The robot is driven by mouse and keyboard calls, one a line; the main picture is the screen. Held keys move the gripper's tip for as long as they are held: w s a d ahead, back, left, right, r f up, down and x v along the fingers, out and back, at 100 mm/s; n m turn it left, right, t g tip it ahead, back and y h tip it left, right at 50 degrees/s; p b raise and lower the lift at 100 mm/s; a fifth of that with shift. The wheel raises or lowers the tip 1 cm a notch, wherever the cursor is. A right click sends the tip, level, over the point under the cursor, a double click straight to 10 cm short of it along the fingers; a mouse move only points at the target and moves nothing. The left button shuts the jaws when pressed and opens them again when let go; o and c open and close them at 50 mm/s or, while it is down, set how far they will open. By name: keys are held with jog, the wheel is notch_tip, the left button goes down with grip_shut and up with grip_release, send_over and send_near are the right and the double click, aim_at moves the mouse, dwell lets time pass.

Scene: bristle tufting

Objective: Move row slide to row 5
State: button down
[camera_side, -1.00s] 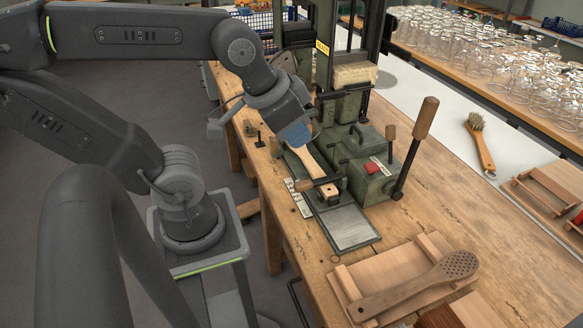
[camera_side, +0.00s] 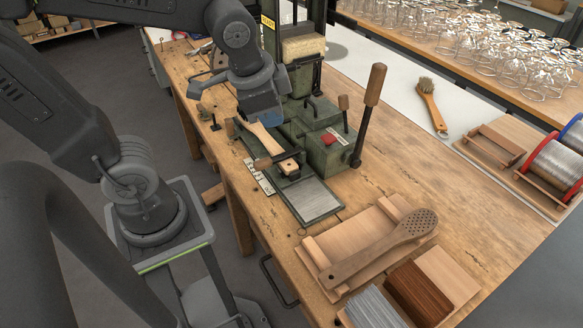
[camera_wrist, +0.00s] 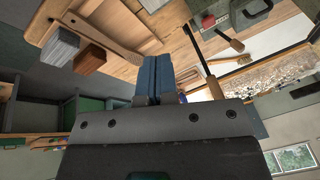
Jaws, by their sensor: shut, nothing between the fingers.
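The green tufting machine (camera_side: 322,152) stands on the bench in the side view. A pale wooden brush blank (camera_side: 264,138) lies tilted in its dark slide clamp (camera_side: 278,158). I take this clamp with its carriage as the row slide. A white marked strip (camera_side: 260,177) lies along its left side; its row marks are too small to read. My gripper (camera_side: 270,121) is over the upper end of the blank, close to the machine; whether it touches cannot be told. Its blue fingers (camera_wrist: 152,78) are together and empty in the wrist view. They hide part of the blank's upper end.
A tall wooden-handled lever (camera_side: 371,105) rises right of the machine beside a red button (camera_side: 330,139). A steel plate (camera_side: 311,200) lies in front. A perforated paddle (camera_side: 385,247) rests on a wooden tray (camera_side: 318,255). Wire spools (camera_side: 556,163) stand at right.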

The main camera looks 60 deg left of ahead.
aim_at(293, 171)
jog(key=w+d+f+m+g+y, duration=0.1)
jog(key=w+f+m+g+y, duration=0.1)
jog(key=w+f+m, duration=0.45)
jog(key=w+d+f+m+g+y, duration=0.1)
jog(key=w+f+m+g+y, duration=0.15)
jog(key=f+m, duration=0.55)
jog(key=shift+n+t+h, duration=0.35)
jog(key=shift+n+h, duration=0.1)
jog(key=x, duration=0.7)
jog(key=w+x, duration=0.1)
jog(key=x, duration=0.2)
jog(key=shift+d+f, duration=0.25)
jog(key=shift+a+f, duration=0.15)
jog(key=shift+a, duration=1.9)
jog(key=shift+a, duration=1.35)
jog(key=shift+s, duration=0.1)
